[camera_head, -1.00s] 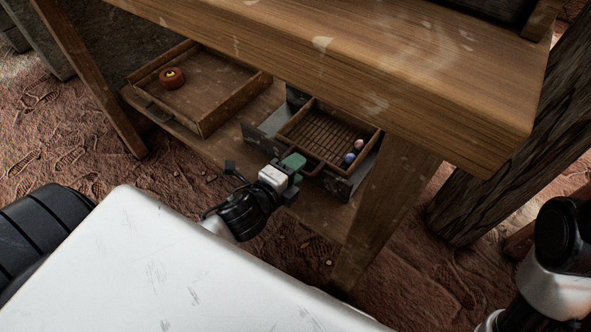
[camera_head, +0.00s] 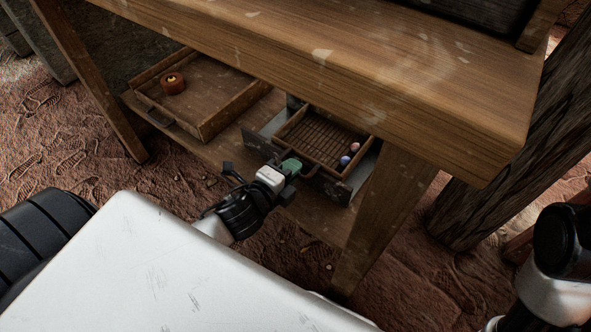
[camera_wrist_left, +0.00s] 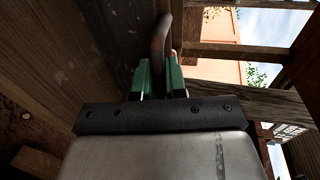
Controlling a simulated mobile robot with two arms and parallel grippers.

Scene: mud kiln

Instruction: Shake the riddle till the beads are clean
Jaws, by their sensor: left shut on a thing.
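The riddle (camera_head: 321,139) is a shallow wooden frame with a slatted bottom, sitting in a grey metal-sided holder (camera_head: 333,186) on the low shelf under the table. A blue bead (camera_head: 345,160) and a pink bead (camera_head: 354,147) lie at its right side. My left gripper (camera_head: 296,167) has green fingers and is shut on the riddle's handle at its front edge. In the left wrist view the green fingers (camera_wrist_left: 165,78) close around the brown curved handle (camera_wrist_left: 161,38). My right gripper is out of view.
A wooden tray (camera_head: 205,128) with a handle stands on the shelf to the left, with a small orange-brown round pot (camera_head: 173,83) inside. The thick table top (camera_head: 400,75) overhangs the shelf. A table leg (camera_head: 385,215) stands close right of the riddle.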

